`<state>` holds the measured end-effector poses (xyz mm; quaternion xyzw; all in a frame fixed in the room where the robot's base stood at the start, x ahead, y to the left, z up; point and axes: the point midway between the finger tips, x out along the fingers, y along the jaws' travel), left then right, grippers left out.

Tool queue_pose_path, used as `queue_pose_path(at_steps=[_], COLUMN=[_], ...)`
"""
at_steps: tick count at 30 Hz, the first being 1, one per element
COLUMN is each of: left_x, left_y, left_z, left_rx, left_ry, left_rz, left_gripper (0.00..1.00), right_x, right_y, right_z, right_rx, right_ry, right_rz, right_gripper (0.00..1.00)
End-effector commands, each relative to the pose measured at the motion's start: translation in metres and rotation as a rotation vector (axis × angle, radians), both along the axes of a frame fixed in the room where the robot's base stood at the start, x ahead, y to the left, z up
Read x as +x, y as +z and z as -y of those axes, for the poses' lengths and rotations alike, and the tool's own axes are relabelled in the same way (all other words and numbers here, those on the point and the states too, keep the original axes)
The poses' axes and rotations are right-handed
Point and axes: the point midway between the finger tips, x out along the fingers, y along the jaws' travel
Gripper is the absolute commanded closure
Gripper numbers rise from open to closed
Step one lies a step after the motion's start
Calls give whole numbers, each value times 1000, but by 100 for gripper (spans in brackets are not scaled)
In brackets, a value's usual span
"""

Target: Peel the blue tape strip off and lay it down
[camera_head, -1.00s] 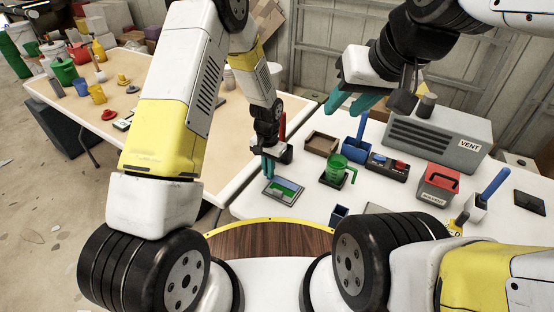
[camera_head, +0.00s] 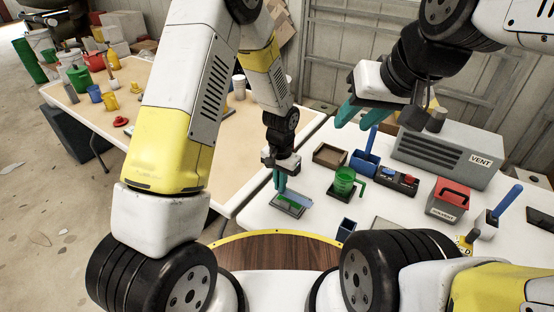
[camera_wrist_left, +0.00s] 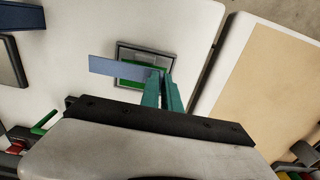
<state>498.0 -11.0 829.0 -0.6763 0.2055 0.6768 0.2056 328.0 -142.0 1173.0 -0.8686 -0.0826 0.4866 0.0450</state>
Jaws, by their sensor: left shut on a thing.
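The blue tape strip (camera_wrist_left: 112,66) shows in the left wrist view, reaching left from my left fingertips past the edge of a small dark-framed panel. The panel (camera_wrist_left: 150,49) has a green face and lies on the white table; it also shows in the head view (camera_head: 291,206). My left gripper (camera_wrist_left: 162,80) is shut on one end of the strip, above the panel's edge. In the head view my left gripper (camera_head: 280,186) points down at the panel. I cannot tell whether the strip still touches the panel. My right gripper (camera_head: 359,118) is open and empty, above the back of the table.
A red-topped box (camera_head: 449,197) is at right. The table left of the panel is clear.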

Motion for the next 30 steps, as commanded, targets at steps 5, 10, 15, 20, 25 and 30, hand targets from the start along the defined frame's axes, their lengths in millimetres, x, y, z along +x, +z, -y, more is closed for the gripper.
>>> queue_pose_path(at_steps=[5, 10, 15, 20, 25, 30], left_x=[-46, -80, -98, -104, -104, -104], left_y=[5, 8, 10, 14, 19, 24], left_z=[11, 19, 24, 25, 25, 25], left_rx=[1, 1, -1, -1, -1, -1], left_ry=[-5, -3, -1, 1, 2, 1], left_rz=[-2, 0, 2, 2, 2, 2], left_gripper=[100, 100, 100, 100, 100, 100], right_x=[0, 0, 0, 0, 0, 0], right_y=[0, 0, 0, 0, 0, 0], right_z=[0, 0, 0, 0, 0, 0], right_rx=[0, 0, 0, 0, 0, 0], right_ry=[0, 0, 0, 0, 0, 0], right_rz=[0, 0, 0, 0, 0, 0], right_gripper=[64, 64, 64, 64, 64, 64])
